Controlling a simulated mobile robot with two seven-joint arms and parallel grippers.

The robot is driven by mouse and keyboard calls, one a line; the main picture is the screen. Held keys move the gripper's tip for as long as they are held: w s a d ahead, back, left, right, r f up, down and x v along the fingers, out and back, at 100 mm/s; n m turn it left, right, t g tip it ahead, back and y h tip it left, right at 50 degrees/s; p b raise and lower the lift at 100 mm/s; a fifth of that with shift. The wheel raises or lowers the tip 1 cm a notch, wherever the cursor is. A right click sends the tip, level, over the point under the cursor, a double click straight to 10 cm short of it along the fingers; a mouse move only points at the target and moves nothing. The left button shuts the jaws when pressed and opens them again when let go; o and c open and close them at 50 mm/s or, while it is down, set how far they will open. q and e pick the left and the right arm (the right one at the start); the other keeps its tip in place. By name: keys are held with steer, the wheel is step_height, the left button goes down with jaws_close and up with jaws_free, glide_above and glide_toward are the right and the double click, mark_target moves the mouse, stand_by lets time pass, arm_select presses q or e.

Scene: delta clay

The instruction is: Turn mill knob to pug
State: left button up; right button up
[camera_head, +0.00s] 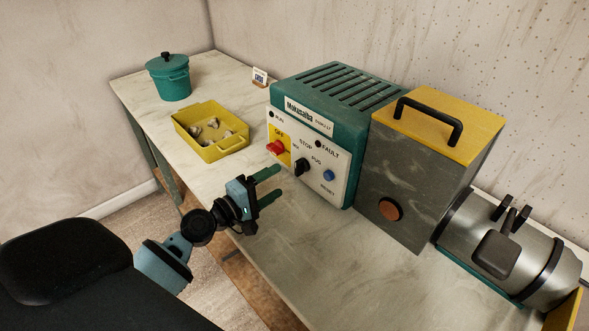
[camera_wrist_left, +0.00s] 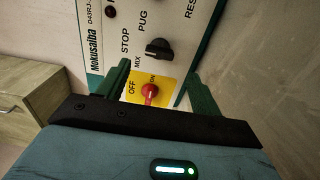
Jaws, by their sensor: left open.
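The mill's control box (camera_head: 325,133) is teal with a white front panel. Its black knob (camera_head: 301,166) sits among the labels MIX, STOP and PUG. In the left wrist view the knob (camera_wrist_left: 158,48) is beyond the fingers, its grip lying roughly toward STOP; its exact setting is hard to tell. A red switch (camera_head: 276,147) on a yellow plate is left of the knob; it shows between the fingers in the wrist view (camera_wrist_left: 149,91). My left gripper (camera_head: 274,182) is open and empty, in front of the panel, apart from the knob. My right gripper is out of view.
A blue reset button (camera_head: 329,175) is right of the knob. A grey box with a yellow lid (camera_head: 440,125) and a metal barrel (camera_head: 505,250) stand to the right. A yellow tray (camera_head: 218,150) and teal pot (camera_head: 169,78) are left. The tabletop in front is clear.

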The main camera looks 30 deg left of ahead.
mark_target(296, 170)
arm_select(q)
steer(key=x, duration=0.6)
steer(key=shift+r+p, duration=0.1)
steer(key=shift+p, duration=0.2)
steer(key=shift+w+d, duration=0.25)
steer(key=shift+w, duration=0.25)
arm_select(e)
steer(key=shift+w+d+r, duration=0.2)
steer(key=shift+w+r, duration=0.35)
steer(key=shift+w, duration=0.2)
